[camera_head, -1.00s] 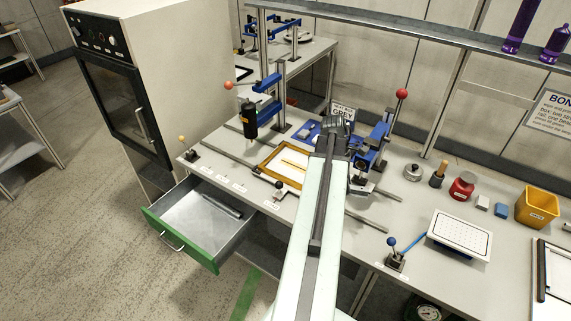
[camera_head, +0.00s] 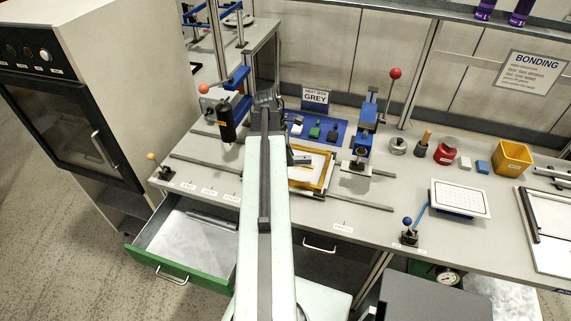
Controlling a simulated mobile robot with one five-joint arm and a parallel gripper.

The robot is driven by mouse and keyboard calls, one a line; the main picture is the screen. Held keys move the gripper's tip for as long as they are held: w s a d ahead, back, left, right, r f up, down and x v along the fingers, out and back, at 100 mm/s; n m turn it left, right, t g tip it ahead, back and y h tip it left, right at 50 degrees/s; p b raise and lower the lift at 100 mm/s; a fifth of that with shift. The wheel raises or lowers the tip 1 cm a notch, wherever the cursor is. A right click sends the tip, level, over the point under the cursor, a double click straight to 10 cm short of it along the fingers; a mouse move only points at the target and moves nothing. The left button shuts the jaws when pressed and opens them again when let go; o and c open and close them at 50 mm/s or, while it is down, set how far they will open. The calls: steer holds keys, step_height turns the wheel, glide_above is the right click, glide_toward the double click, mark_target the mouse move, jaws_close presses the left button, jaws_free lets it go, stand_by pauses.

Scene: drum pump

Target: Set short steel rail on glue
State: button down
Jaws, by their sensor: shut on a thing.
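My pale green arm reaches up the middle and hides most of my gripper. A small grey part (camera_head: 300,159) shows just right of the arm, over the yellow frame; it appears to be the end of my gripper, shut. What it holds is mostly hidden; I take it for the short steel rail. The yellow frame (camera_head: 325,178) lies on the bench with a white sheet and a yellowish strip (camera_head: 313,152) inside it. The arm covers its left side. I cannot tell whether the gripped thing touches the strip, and I cannot make out glue.
A blue press (camera_head: 362,147) with a red-ball lever stands right of the frame, and a black-bodied tool (camera_head: 227,122) on a stand left of it. The green-fronted drawer (camera_head: 180,266) is open with a dark rail (camera_head: 212,222) inside.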

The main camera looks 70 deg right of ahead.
steer(key=w+d+f+m+y+b, duration=0.15)
steer(key=w+d+m, duration=0.25)
steer(key=d, duration=0.7)
steer(key=shift+h, duration=0.25)
steer(key=f+b, duration=1.1)
steer(key=shift+s+a, duration=0.1)
steer(key=shift+a, duration=0.2)
steer(key=shift+r, duration=0.15)
steer(key=shift+f, duration=0.2)
steer(key=c, duration=1.3)
jaws_free()
steer(key=p+v, duration=1.2)
steer(key=shift+r, duration=0.2)
